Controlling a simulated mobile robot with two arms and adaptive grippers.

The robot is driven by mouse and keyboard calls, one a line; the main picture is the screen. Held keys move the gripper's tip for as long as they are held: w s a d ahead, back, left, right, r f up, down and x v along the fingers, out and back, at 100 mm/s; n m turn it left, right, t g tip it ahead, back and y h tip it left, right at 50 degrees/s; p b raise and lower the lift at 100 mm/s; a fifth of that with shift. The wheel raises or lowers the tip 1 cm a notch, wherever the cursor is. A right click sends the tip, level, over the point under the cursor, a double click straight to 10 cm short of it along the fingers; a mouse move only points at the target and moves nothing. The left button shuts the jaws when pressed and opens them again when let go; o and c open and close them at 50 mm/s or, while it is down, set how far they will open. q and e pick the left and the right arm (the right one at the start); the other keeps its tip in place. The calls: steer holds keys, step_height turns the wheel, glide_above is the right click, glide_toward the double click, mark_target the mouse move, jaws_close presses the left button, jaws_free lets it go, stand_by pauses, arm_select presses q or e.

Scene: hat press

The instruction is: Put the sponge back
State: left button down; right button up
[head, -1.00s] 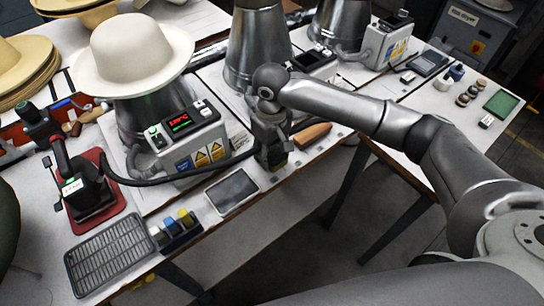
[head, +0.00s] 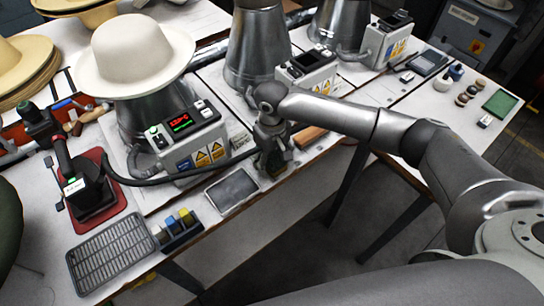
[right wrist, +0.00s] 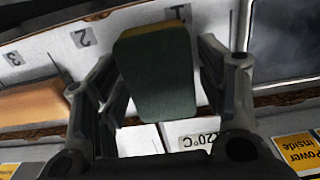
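The sponge (right wrist: 155,80), dark green with a yellowish edge, sits between the two fingers of my right gripper in the right wrist view. My right gripper (head: 272,160) appears shut on it, a finger at each side. In the head view the gripper points down over the front edge of the table, between the grey tablet and a wooden-backed tool; the sponge is mostly hidden by the fingers there. Marks numbered 1, 2 and 3 show on the table surface in the right wrist view, the 1 just beside the sponge. My left gripper is not in view.
The grey tablet (head: 232,191) lies left of the gripper, the wooden-backed tool (head: 309,136) right of it. Behind stands a control box (head: 190,140) with a cable, under a cream hat (head: 132,55).

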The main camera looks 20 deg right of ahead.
mark_target(272, 158)
stand_by(0.3)
step_height(272, 158, up, 12)
steer(key=shift+r+b, duration=0.15)
steer(key=shift+b, duration=0.3)
stand_by(0.5)
